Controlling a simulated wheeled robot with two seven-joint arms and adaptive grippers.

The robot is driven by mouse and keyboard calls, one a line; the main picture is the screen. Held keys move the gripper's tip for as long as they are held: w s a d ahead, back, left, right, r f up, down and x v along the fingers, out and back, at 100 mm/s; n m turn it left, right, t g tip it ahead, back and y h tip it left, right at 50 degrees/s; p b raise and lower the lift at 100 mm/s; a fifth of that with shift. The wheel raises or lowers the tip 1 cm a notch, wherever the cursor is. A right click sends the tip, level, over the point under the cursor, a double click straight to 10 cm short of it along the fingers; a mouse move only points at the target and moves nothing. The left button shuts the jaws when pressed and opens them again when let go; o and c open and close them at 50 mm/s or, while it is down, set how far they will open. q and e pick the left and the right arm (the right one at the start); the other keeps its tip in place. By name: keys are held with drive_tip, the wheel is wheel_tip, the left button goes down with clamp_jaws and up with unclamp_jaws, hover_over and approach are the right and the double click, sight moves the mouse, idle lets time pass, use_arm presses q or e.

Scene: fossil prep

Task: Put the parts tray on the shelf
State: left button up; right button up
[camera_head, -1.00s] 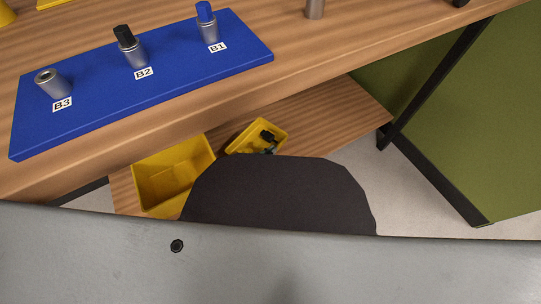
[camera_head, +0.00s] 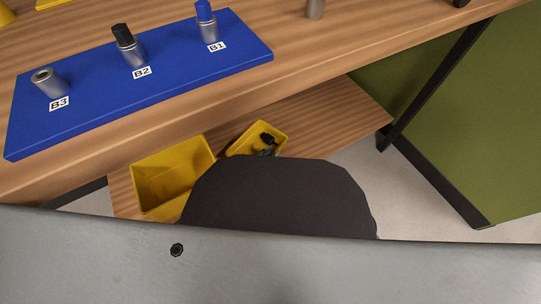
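A small yellow tray (camera_head: 240,142), which looks like the parts tray, lies on the lower wooden shelf (camera_head: 335,118) under the workbench. Small dark pieces (camera_head: 267,140) show in or over it; whether they are loose parts or tips of my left gripper I cannot tell. The tray's near edge is hidden behind a dark rounded shape. No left arm or clear fingers show, so I cannot see whether that gripper is open or shut. My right gripper is not in view.
A larger yellow bin (camera_head: 172,180) stands on the shelf left of the tray. On the bench, a blue mat (camera_head: 100,106) holds metal cylinders at labels B1, B2 and B3. A green panel (camera_head: 475,130) with a dark frame stands at right. Bare shelf shows right of the tray.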

use_arm(q)
drive_tip(key=shift+r, duration=0.1)
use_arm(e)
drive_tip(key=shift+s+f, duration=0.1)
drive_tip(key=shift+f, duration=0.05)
use_arm(q)
drive_tip(key=p+v, duration=0.3)
drive_tip(key=v, duration=0.7)
drive_tip(key=shift+a, duration=0.1)
drive_tip(key=shift+p+v, duration=0.4)
drive_tip(key=shift+v, duration=0.55)
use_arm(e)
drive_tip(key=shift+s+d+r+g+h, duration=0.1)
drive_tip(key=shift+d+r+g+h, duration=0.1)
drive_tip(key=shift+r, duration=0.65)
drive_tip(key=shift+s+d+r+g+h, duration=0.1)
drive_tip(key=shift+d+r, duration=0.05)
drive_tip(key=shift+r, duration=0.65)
